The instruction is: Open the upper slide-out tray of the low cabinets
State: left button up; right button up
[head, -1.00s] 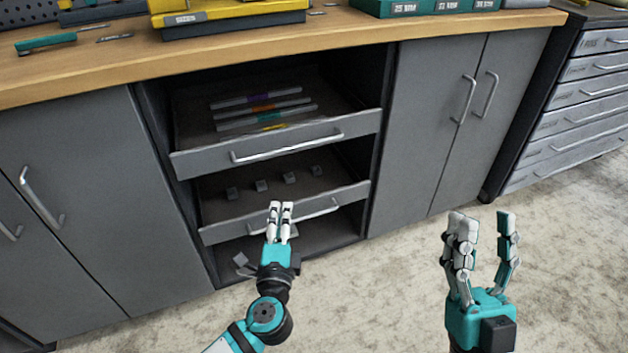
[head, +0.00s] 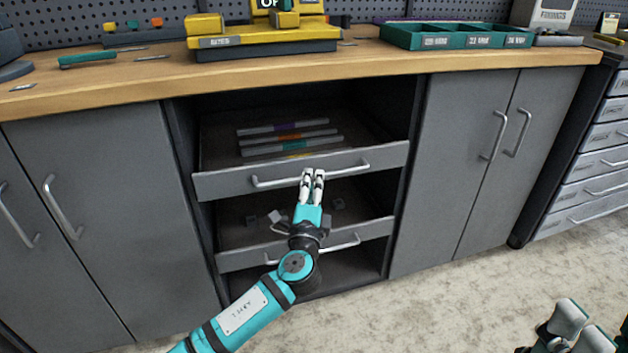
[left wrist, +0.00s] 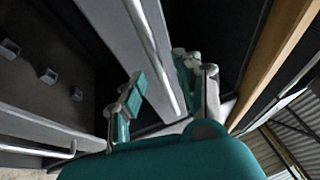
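The upper slide-out tray (head: 225,184) has a grey front with a silver bar handle (head: 345,170) and sits in the open middle bay of the low cabinets. Its front looks about level with the cabinet face. My left gripper (head: 313,174) is at the handle, near its middle. In the left wrist view the two fingers (left wrist: 160,88) are apart, with the handle bar (left wrist: 163,55) running between them; contact cannot be told. My right gripper (head: 597,330) is partly cut off at the bottom right, with its fingers apart and nothing seen between them.
Several striped bars (head: 290,136) lie in the upper tray. A lower tray (head: 240,258) with small grey blocks is beneath, partly hidden by my left arm. Closed cabinet doors (head: 110,200) (head: 460,170) flank the bay. The wooden worktop (head: 130,85) overhangs above; the floor is clear.

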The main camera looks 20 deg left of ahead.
aim_at(314, 177)
pick_arm(q)
jog(key=shift+x, duration=1.5)
jog(key=shift+c, duration=0.2)
grip_shut()
